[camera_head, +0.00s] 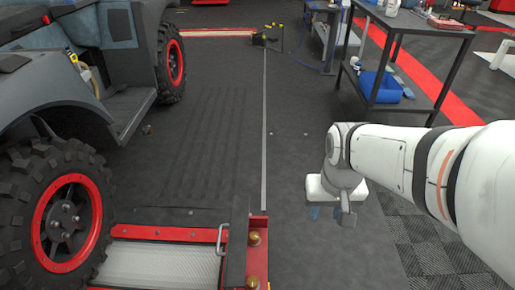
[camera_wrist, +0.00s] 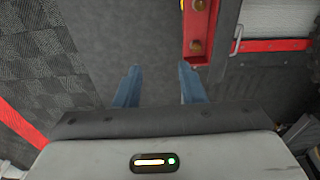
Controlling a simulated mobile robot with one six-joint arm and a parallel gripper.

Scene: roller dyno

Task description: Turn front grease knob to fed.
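Two round brass knobs sit on a red bracket (camera_head: 263,262) at the edge of the roller bed: a farther one (camera_head: 254,238) and a nearer one (camera_head: 252,281), partly cut off by the frame's bottom. No label or fed mark can be read, and I cannot tell which is the front grease knob. In the wrist view, one knob (camera_wrist: 197,45) shows near the bracket's end and another (camera_wrist: 199,5) at the top edge. My gripper (camera_head: 328,213) is to the right of the bracket, apart from it. Its blue fingers (camera_wrist: 158,84) are spread with nothing between them.
A buggy with a large red-rimmed wheel (camera_head: 68,223) stands at the left by the roller (camera_head: 155,265). A metal handle (camera_head: 221,239) rises beside the bracket. The middle floor is clear.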

